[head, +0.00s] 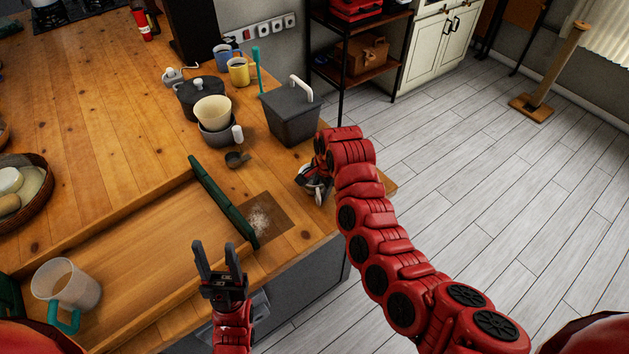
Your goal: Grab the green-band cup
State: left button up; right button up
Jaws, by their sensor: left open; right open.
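I cannot make out a cup with a clear green band. A translucent jug (72,285) with a teal handle stands at the lower left in the head view. A yellow mug (239,72) and a blue mug (224,56) stand at the back of the wooden island. My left gripper (214,258) is open and empty, fingers pointing up the picture, right of the jug and well apart from it. My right gripper (315,186) is at the island's right edge, partly hidden by its own wrist. Something pale and grey shows there, too small to identify.
A wooden tray (128,235) with dark green handles fills the island's front. A grey lidded bin (291,115), a black pot (199,92) and a cream bowl (212,109) stand behind. A basket (42,200) is at left. The wood at centre left is clear.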

grip_shut()
dwell(1.4)
